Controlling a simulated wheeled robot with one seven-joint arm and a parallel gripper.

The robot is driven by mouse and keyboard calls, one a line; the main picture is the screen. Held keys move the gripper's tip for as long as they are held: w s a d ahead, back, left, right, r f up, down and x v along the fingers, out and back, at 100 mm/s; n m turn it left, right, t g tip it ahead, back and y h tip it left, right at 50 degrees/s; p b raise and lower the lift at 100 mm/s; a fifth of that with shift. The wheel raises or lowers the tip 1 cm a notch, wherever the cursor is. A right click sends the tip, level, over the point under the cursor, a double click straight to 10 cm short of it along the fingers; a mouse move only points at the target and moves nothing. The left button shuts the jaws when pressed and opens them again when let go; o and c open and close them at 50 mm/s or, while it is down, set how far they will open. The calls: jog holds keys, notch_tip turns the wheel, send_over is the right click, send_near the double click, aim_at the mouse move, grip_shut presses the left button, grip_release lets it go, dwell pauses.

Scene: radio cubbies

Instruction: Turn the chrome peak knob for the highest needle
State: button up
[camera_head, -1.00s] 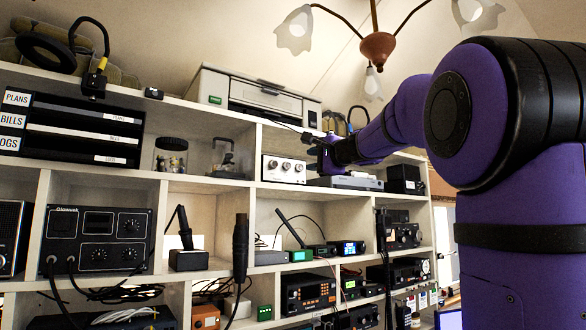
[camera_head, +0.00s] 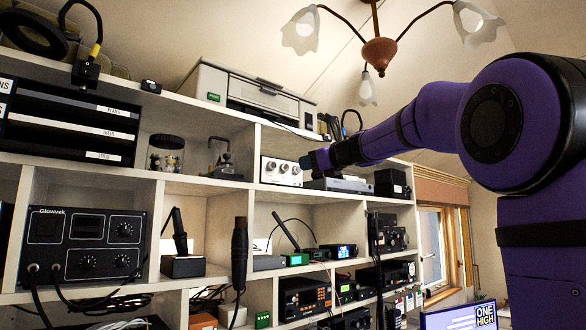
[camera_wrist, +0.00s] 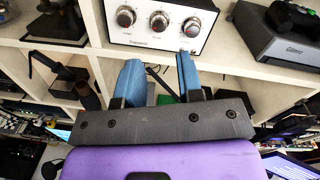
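A white box (camera_head: 269,180) with three chrome knobs stands on an upper shelf, left of my gripper. In the wrist view the box (camera_wrist: 150,38) is at the top, with a left knob (camera_wrist: 126,16), a middle knob (camera_wrist: 159,20) and a right knob (camera_wrist: 192,27). The lettering is too small to tell which is the peak knob. My gripper (camera_wrist: 156,62) has two blue fingers, apart and empty, just below the box's front edge in that view. In the head view my gripper (camera_head: 308,160) is close to the box's right side. No meter needle is readable.
A grey device (camera_head: 340,185) sits right of the box; it is at the upper right in the wrist view (camera_wrist: 265,40). A printer (camera_head: 250,95) stands above. A large radio (camera_head: 82,245) fills a cubby at lower left. Shelf boards and dividers surround the box.

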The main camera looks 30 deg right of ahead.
aim_at(287, 167)
jog(key=x, duration=0.9)
grip_shut()
